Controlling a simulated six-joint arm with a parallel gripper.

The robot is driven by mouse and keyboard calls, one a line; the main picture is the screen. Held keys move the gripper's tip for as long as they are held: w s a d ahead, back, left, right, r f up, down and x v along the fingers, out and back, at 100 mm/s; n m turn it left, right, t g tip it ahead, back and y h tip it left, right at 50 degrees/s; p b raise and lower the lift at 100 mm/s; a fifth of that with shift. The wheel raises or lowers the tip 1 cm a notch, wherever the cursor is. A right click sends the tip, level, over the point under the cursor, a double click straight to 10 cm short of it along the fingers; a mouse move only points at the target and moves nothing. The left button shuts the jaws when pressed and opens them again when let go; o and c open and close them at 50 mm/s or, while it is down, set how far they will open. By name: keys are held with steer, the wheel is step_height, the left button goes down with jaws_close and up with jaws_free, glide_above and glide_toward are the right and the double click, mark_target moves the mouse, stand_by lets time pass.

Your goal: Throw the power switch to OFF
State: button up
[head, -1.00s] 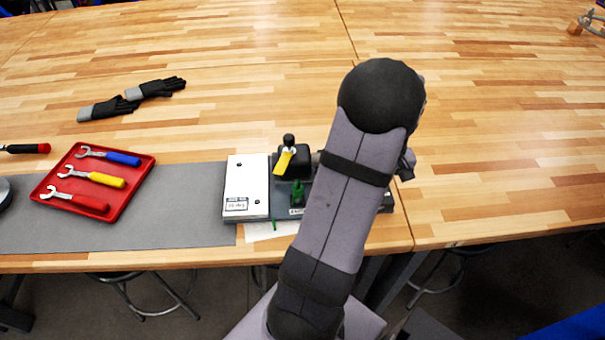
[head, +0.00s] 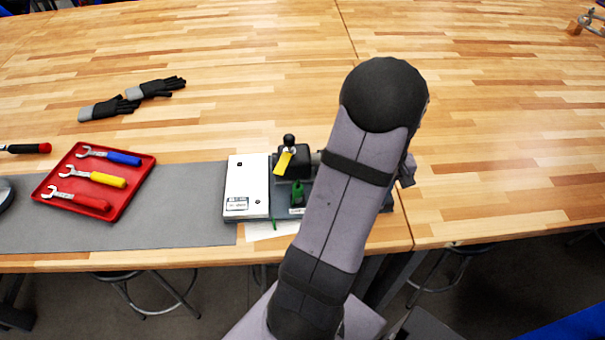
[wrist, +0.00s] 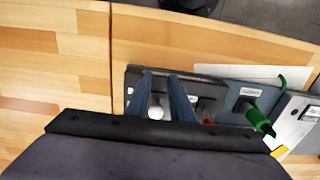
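A dark base plate (wrist: 232,104) in the wrist view carries a small unit with a pale round knob (wrist: 156,112) and a small red part (wrist: 207,121). I cannot read which of these is the power switch or its position. My gripper (wrist: 160,75) is over this unit, its two blue-grey fingers apart with the pale knob showing between them; I cannot tell whether they touch it. In the head view my arm hides the gripper and the right part of the plate. A black ball-topped lever (head: 289,140) with a yellow tag (head: 284,162) stands on the visible part.
A white box (head: 247,180) with a small display stands left of the lever, and a green part (head: 297,193) stands in front of it. A red tray (head: 120,190) with three wrenches and black-grey gloves (head: 132,99) lie further left.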

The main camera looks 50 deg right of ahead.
steer(key=shift+r, duration=0.15)
step_height(320, 180, up, 7)
steer(key=p, duration=0.6)
stand_by(0.5)
stand_by(0.4)
